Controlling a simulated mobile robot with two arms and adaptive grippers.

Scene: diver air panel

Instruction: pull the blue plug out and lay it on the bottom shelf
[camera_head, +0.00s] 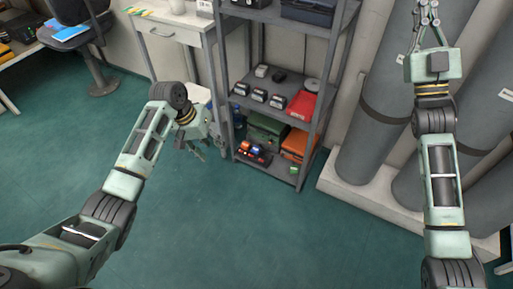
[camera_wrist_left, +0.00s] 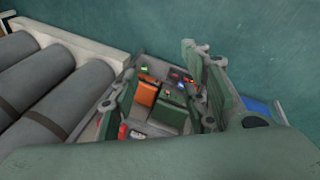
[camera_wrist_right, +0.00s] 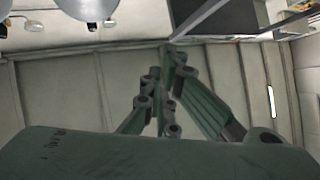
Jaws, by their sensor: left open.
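A small dark panel (camera_head: 250,154) with red and blue parts stands at the front left of the bottom shelf (camera_head: 281,174). A small blue piece (camera_head: 259,148), seemingly the blue plug, is at its right; how it is seated is too small to tell. The panel's coloured parts show between my fingers in the left wrist view (camera_wrist_left: 181,76). My left gripper (camera_head: 201,154) is open and empty, left of the shelf unit and apart from the panel. My right gripper (camera_head: 429,8) is raised before the grey cylinders, its fingers together with nothing seen between them.
Green (camera_head: 266,130) and orange cases (camera_head: 298,144) fill the back of the bottom shelf. A small green item (camera_head: 293,169) lies at its front right. The shelf above holds several small boxes and a red case (camera_head: 302,105). Large grey cylinders (camera_head: 376,120) stand right. The floor in front is clear.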

